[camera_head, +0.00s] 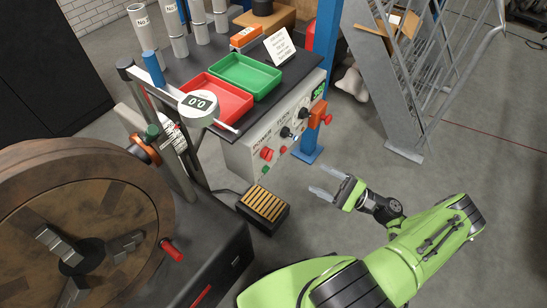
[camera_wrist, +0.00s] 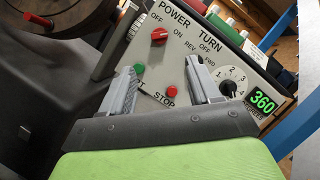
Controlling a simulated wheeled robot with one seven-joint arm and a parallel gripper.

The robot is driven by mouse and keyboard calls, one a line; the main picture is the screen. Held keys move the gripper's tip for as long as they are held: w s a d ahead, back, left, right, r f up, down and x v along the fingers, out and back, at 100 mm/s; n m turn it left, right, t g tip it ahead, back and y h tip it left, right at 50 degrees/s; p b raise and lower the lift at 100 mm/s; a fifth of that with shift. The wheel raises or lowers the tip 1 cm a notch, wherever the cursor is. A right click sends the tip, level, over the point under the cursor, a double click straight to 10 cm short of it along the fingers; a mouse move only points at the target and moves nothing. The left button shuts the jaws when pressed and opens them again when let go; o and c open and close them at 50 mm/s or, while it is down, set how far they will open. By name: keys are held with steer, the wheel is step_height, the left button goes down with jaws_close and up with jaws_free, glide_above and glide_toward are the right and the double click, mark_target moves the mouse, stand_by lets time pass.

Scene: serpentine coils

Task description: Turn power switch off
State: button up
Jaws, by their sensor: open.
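The power switch (camera_wrist: 159,34) is a red rotary knob on the grey control panel, between the OFF and ON labels; its exact setting is hard to tell. In the head view the power switch (camera_head: 267,153) is at the panel's left part. My gripper (camera_head: 321,181) is open and empty, apart from the panel, with its fingers pointing towards it. In the wrist view the gripper (camera_wrist: 162,68) has its fingers spread, with the power switch beyond them, between the two tips. Nothing hides the knob.
Below the switch are a green button (camera_wrist: 140,68) and a red STOP button (camera_wrist: 169,115). A speed dial (camera_wrist: 232,80) and green display reading 360 (camera_wrist: 262,103) lie right. A black pedal (camera_head: 264,210) stands below the panel; the wooden wheel (camera_head: 110,210) is left.

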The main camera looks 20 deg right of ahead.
mark_target(271, 157)
steer(key=x, duration=1.4)
steer(key=shift+w+a, duration=0.25)
steer(key=shift+a, duration=0.1)
steer(key=c, duration=1)
steer(key=shift+c, duration=0.2)
steer(key=shift+n, duration=0.5)
steer(key=n+g, duration=0.1)
steer(key=n, duration=0.1)
steer(key=n+g+p, duration=0.1)
steer(key=n, duration=0.2)
steer(key=shift+r+h, duration=0.2)
steer(key=shift+h, duration=0.1)
steer(key=n+g+h, duration=0.1)
steer(key=n, duration=0.3)
steer(key=n+g+h, duration=0.1)
steer(key=n+h, duration=0.1)
steer(key=n, duration=0.2)
steer(key=shift+n+h+b, duration=0.6)
steer(key=shift+n+h, duration=0.2)
steer(key=shift+n, duration=0.7)
